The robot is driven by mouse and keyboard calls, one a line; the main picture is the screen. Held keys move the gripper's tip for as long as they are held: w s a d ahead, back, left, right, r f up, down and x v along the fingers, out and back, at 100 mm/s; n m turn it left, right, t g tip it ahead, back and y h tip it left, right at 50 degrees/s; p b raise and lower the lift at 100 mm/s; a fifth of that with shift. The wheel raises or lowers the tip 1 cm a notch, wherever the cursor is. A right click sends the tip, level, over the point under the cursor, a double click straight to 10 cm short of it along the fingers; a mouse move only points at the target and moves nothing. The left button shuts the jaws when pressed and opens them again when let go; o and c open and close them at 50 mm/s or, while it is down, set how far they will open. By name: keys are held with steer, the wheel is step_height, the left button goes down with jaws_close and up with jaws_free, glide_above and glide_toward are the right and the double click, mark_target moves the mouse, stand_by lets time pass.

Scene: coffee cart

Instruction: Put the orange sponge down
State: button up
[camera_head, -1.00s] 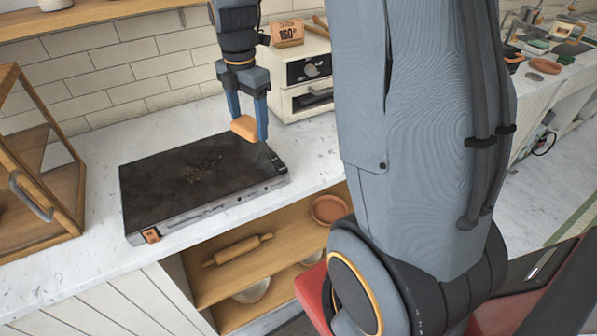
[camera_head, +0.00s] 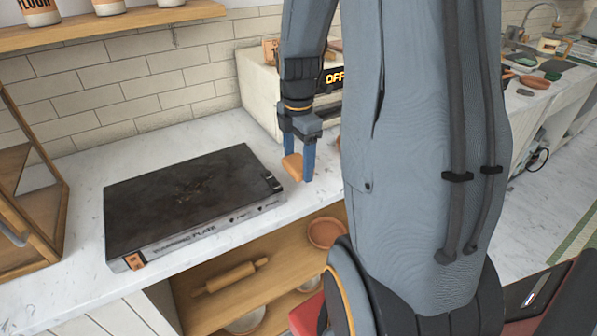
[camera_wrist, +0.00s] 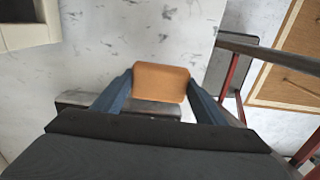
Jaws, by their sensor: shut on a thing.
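The orange sponge (camera_head: 292,167) is held between the blue fingers of my gripper (camera_head: 299,170). In the head view it hangs just right of the dark warming plate (camera_head: 190,195), over the white marble counter. The wrist view shows the sponge (camera_wrist: 161,82) between both fingers of my gripper (camera_wrist: 160,92), with bare marble beyond it. I cannot tell exactly how high the sponge is above the counter.
A cream appliance (camera_head: 262,95) with an "OFF" display stands behind my gripper. A wooden glass-fronted case (camera_head: 40,190) is at the left. Below, a wooden shelf holds a rolling pin (camera_head: 232,275) and a terracotta dish (camera_head: 325,232). Marble counter (camera_head: 225,125) behind the plate is clear.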

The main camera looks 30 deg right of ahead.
mark_target(298, 162)
steer(key=shift+f+p, duration=0.3)
steer(key=shift+f, duration=1.55)
steer(key=shift+f, duration=0.35)
steer(key=shift+o, duration=0.2)
steer(key=shift+s+a+f, duration=0.1)
steer(key=o, duration=0.9)
steer(key=shift+o, duration=0.5)
steer(key=shift+s+f, duration=0.1)
steer(key=shift+f, duration=0.05)
steer(key=r+b, duration=0.1)
steer(key=r, duration=1.2)
steer(key=shift+w+r+b, duration=0.1)
steer(key=shift+w+b, duration=0.1)
steer(key=shift+b, duration=0.1)
